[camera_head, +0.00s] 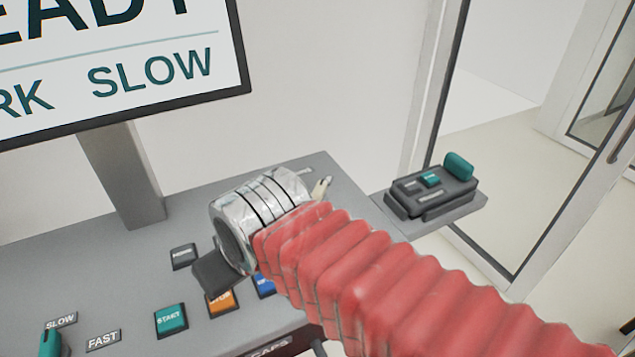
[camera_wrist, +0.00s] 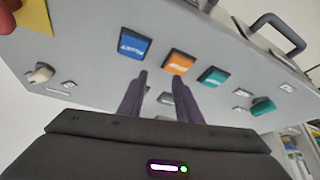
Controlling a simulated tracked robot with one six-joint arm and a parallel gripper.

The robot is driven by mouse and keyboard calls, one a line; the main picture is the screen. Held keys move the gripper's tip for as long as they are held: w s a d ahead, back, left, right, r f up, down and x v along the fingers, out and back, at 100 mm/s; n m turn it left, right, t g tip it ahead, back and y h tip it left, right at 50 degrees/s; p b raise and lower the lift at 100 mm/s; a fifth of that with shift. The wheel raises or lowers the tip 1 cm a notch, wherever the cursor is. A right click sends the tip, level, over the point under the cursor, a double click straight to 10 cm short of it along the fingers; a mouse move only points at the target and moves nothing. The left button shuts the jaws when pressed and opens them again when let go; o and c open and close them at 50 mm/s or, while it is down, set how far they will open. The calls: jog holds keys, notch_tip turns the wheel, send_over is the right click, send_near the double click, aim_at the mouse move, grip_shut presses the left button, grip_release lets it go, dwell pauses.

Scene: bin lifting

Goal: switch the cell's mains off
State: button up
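A small cream-handled switch (camera_head: 320,187) stands at the far right end of the grey console (camera_head: 95,220), just beyond my wrist. It also shows at the left in the wrist view (camera_wrist: 40,74), with small labels beside it that are too small to read. I cannot tell from a label whether it is the mains switch. My gripper (camera_wrist: 161,78) is empty, its two dark fingers apart, over the console near the blue button (camera_wrist: 133,43) and the orange button (camera_wrist: 178,62). The cream switch lies off to the left of the fingers. In the head view the fingertips are hidden.
The console also bears a teal START button (camera_head: 171,320), a dark button (camera_head: 184,256) and a teal SLOW/FAST switch (camera_head: 50,343). A screen (camera_head: 120,60) stands behind. A dark control box (camera_head: 430,194) with a teal lever sits on a side shelf at the right.

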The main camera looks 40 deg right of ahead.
jog(key=shift+o, duration=0.5)
jog(key=o, duration=0.3)
jog(key=shift+w+d+r+m, duration=0.15)
jog(key=shift+d+r+m, duration=0.1)
jog(key=shift+m, duration=0.15)
jog(key=o, duration=0.5)
jog(key=w+d+r+m, duration=0.1)
jog(key=d+m, duration=0.1)
jog(key=w+d+r+m, duration=0.1)
jog(key=d+m, duration=0.1)
jog(key=m, duration=0.1)
jog(key=w+d+r+m+g, duration=0.1)
jog(key=d+m, duration=0.1)
jog(key=shift+m, duration=0.3)
jog(key=m+y, duration=0.2)
jog(key=m, duration=2)
send_near(321, 187)
jog(key=w+v, duration=0.1)
jog(key=v, duration=0.4)
jog(key=shift+s+d+r+g, duration=0.1)
jog(key=shift+g, duration=0.3)
jog(key=x, duration=1.4)
jog(key=shift+r, duration=0.1)
jog(key=shift+c, duration=0.2)
